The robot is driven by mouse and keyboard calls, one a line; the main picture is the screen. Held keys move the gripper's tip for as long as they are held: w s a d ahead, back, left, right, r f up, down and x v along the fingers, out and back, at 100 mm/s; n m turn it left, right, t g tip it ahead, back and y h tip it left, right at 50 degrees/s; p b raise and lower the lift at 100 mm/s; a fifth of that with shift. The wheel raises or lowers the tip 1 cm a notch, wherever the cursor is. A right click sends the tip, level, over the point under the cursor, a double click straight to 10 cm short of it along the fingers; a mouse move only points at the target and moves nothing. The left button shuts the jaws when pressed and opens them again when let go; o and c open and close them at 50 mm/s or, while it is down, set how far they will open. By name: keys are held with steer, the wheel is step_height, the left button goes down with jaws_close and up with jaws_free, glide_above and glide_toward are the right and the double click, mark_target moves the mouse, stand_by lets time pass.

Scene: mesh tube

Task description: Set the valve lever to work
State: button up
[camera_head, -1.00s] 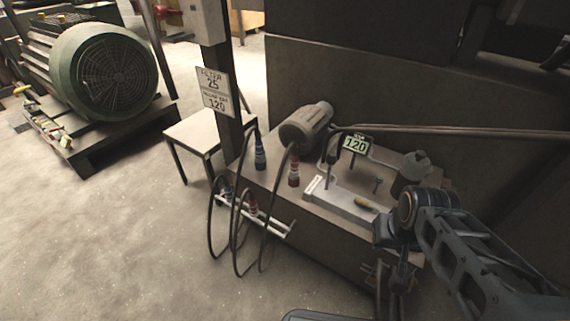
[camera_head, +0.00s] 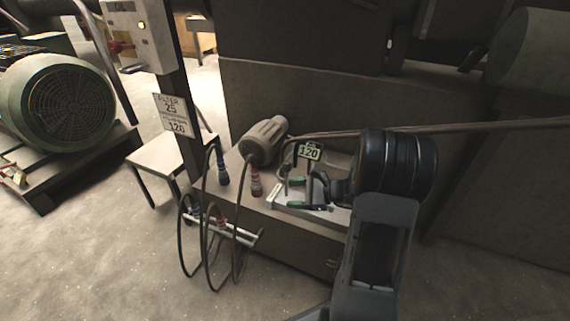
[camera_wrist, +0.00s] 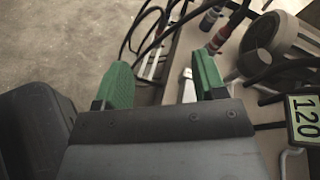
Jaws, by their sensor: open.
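My gripper (camera_head: 297,193) is open over the light-grey block (camera_head: 262,203) on the bench, its green fingertips apart. In the wrist view the gripper (camera_wrist: 162,78) has a clear gap between its fingers. A thin upright grey rod (camera_head: 284,181), possibly the valve lever, stands on the block close to the fingertips. A pale metal piece (camera_wrist: 187,86) shows beside the right finger in the wrist view; I cannot tell whether it is the lever or whether they touch. My arm hides the right end of the block.
A small sign reading 120 (camera_head: 309,152) stands behind the block. A grey motor (camera_head: 265,140), blue connector (camera_head: 223,171) and red connector (camera_head: 256,183) with hanging cables are left of it. A post carries a FILTER 25 / 120 sign (camera_head: 174,115). Open floor lies at the left front.

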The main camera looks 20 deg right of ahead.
mark_target(286, 166)
steer(key=w+d+f+m+t+h, duration=0.25)
steer(key=d+m+t, duration=0.4)
steer(key=d, duration=0.35)
steer(key=shift+m+h, duration=0.25)
steer(key=b+x, duration=0.1)
steer(key=x, duration=0.3)
steer(key=b+x, duration=0.1)
steer(key=x, duration=0.4)
steer(key=r+b+x, duration=0.1)
steer(key=x, duration=0.3)
steer(key=shift+w, duration=0.3)
steer(key=shift+c, duration=0.2)
jaws_close()
steer(key=shift+a+r, duration=0.1)
